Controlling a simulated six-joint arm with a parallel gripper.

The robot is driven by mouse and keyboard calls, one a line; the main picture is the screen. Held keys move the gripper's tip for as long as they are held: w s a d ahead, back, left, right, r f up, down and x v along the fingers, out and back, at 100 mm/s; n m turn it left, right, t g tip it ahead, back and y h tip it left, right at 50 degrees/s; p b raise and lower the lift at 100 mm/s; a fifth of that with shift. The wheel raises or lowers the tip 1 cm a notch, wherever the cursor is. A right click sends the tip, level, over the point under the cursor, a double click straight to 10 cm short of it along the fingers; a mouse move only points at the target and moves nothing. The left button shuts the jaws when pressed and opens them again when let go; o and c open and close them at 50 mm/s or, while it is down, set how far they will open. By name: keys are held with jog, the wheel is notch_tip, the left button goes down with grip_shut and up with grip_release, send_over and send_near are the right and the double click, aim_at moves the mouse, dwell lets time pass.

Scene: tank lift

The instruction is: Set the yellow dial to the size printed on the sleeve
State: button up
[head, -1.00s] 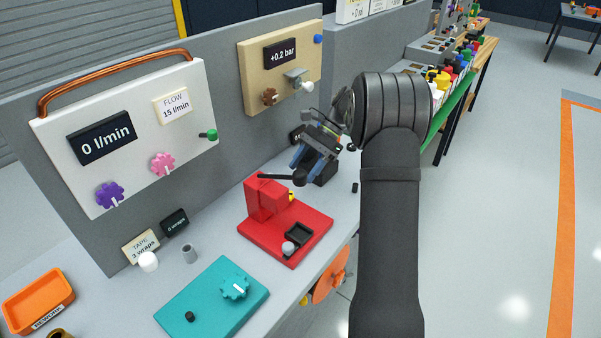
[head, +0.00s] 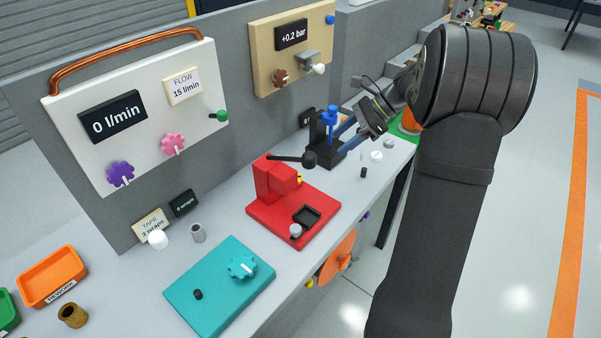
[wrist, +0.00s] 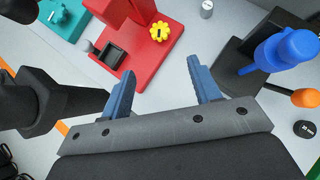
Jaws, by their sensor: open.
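The yellow dial (wrist: 160,31) is a small knobbed wheel on the red fixture (wrist: 128,60) in the wrist view. In the head view only a bit of yellow (head: 299,180) shows behind the red block. A grey tube (head: 198,232), perhaps the sleeve, stands on the bench left of the red fixture (head: 330,228). My gripper (head: 338,138) is open and empty, with blue fingers, right of the red fixture and apart from the dial. The wrist view shows both fingers (wrist: 160,68) spread.
A black stand with a blue-topped part (head: 330,118) is close to my gripper. A black lever (head: 308,159) sticks out over the red fixture. A teal plate with a knob (head: 242,268) lies front left. Bench between the teal plate and wall is mostly free.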

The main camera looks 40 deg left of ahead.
aim_at(300, 175)
jog(key=x, duration=1.6)
jog(key=c, duration=1)
